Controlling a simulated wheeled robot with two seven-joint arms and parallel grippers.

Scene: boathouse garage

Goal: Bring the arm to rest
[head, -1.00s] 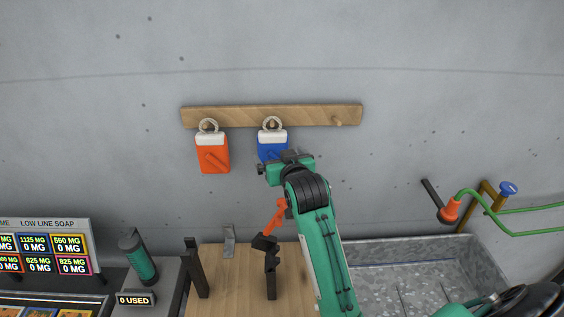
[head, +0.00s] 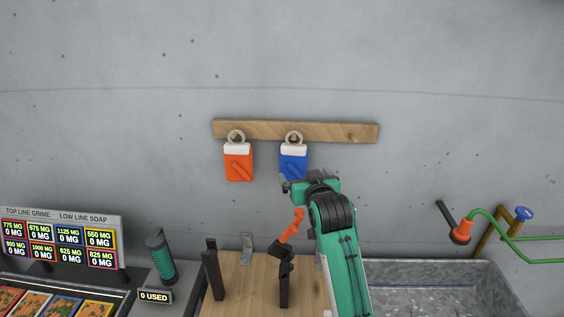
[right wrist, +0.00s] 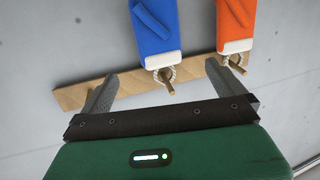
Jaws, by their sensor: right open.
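My right arm (head: 345,260) is raised in front of the wall, its green and black links reaching up. Its gripper (head: 299,186) is just below the blue float tag (head: 293,163) in the head view. In the right wrist view, the two grey fingers of the gripper (right wrist: 157,88) are spread, with nothing held between them. The blue tag (right wrist: 155,25) hangs by its rope loop from a peg beyond the fingers. The orange tag (head: 238,163) hangs from another peg beside it. My left gripper is not in view.
The wooden peg rail (head: 325,132) has a bare peg at right. Below are a wooden board (head: 245,285) with dark upright holders and an orange-handled tool (head: 291,226), a metal basin (head: 430,280), a green hose (head: 490,222), a cylinder (head: 160,256) and a price display (head: 60,235).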

